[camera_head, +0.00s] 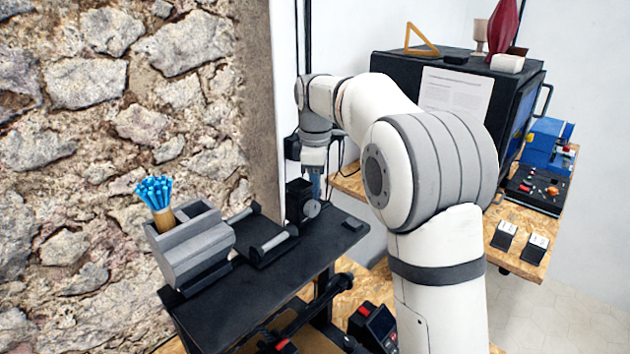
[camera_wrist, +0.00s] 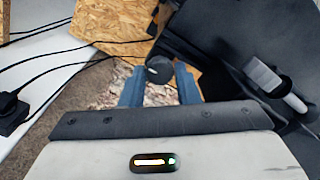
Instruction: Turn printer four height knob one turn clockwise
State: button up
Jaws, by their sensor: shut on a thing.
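The printer (camera_head: 265,290) is a black machine with a flat dark top, standing on a chipboard bench against the stone wall. My gripper (camera_head: 316,186) points down over the far end of its top, beside a small black block (camera_head: 297,194) with a pale round disc (camera_head: 312,208). In the wrist view the two blue fingers of my gripper (camera_wrist: 160,76) are shut on a dark round knob (camera_wrist: 159,69), one finger on each side. The knob cannot be made out in the head view. No number on the printer is readable.
A black cabinet (camera_head: 395,65) with objects on top stands behind my arm. Black cables (camera_wrist: 75,52) run at the left in the wrist view.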

jog(key=m+p, duration=0.1)
jog(key=m, duration=0.6)
jog(key=shift+r, duration=0.1)
jog(key=m, duration=0.6)
jog(key=shift+m+p, duration=0.3)
jog(key=shift+p, duration=0.05)
jog(key=m, duration=1.3)
jog(key=shift+m, duration=0.3)
jog(key=m, duration=0.4)
jog(key=shift+m, duration=0.3)
jog(key=m, duration=1)
jog(key=shift+m, duration=2.7)
